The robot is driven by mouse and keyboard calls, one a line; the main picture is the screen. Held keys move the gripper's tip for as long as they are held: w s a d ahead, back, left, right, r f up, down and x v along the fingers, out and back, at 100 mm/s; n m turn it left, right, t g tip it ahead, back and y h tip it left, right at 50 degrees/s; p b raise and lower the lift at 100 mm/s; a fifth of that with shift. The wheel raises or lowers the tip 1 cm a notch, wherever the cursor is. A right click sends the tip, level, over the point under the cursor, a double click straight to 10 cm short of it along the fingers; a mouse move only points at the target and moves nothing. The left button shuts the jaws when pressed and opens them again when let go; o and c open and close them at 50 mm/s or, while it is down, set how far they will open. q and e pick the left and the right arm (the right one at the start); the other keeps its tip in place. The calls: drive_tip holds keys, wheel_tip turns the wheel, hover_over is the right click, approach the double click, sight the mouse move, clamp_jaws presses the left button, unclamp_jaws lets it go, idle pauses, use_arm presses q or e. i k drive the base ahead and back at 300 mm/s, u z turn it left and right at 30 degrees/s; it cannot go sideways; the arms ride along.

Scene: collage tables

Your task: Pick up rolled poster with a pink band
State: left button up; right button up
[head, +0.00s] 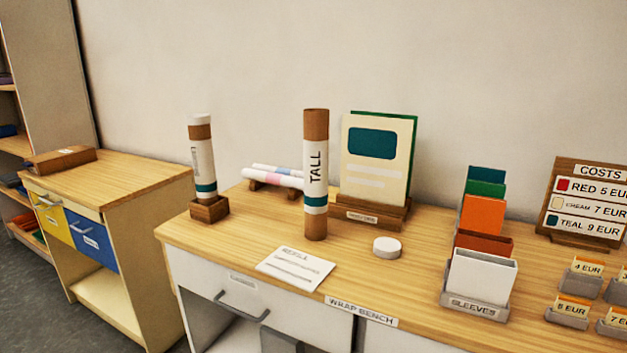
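Two rolled posters lie on a low wooden rack at the back of the wrap bench. The nearer roll (265,177) is white and shows a pink band near its middle. The roll behind it (283,169) shows a bluish band and a pinkish patch; its details are too small to tell. The right ends of both are partly hidden behind the upright brown tube labelled TALL (316,190). Neither of my grippers is in the head view.
A narrower tube (202,155) stands in a wooden block left of the rolls. A REFILL card (296,268), a white round piece (386,247), a green-and-cream folder stand (375,165) and a sleeves holder (478,285) occupy the bench.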

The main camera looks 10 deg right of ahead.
sight(268, 178)
drive_tip(key=k, duration=0.75)
drive_tip(key=u, duration=4.2)
drive_tip(key=i, duration=0.15)
drive_tip(key=z, duration=2.5)
drive_tip(key=i, duration=1.8)
drive_tip(key=z, duration=0.75)
drive_tip(key=i, duration=1.05)
drive_tip(key=z, duration=1.2)
